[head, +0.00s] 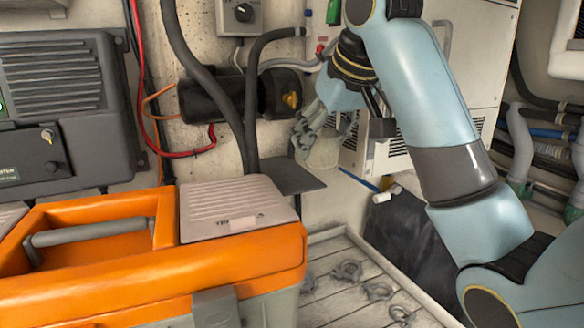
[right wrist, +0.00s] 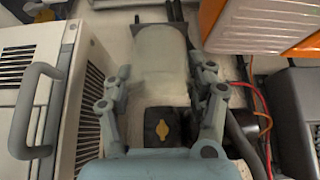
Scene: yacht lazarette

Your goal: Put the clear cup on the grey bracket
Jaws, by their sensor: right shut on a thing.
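My right gripper (head: 322,130) comes down from the upper right in the head view and is shut on the clear cup (head: 321,153). The cup is see-through and faint against the wall. In the right wrist view it shows as a pale, cloudy cylinder (right wrist: 160,52) between the two fingers. The grey bracket (head: 287,176) is a flat dark plate against the wall, left of and lower than the cup in the head view. The cup appears apart from it, but the depth between them is hard to tell. My left gripper is not in view.
An orange toolbox (head: 150,265) with a grey lid stands at the front left. A black cylindrical pump (head: 225,98) and hoses sit above the bracket. A white vented unit (head: 475,60) is behind my right arm. Slatted flooring (head: 345,285) lies below.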

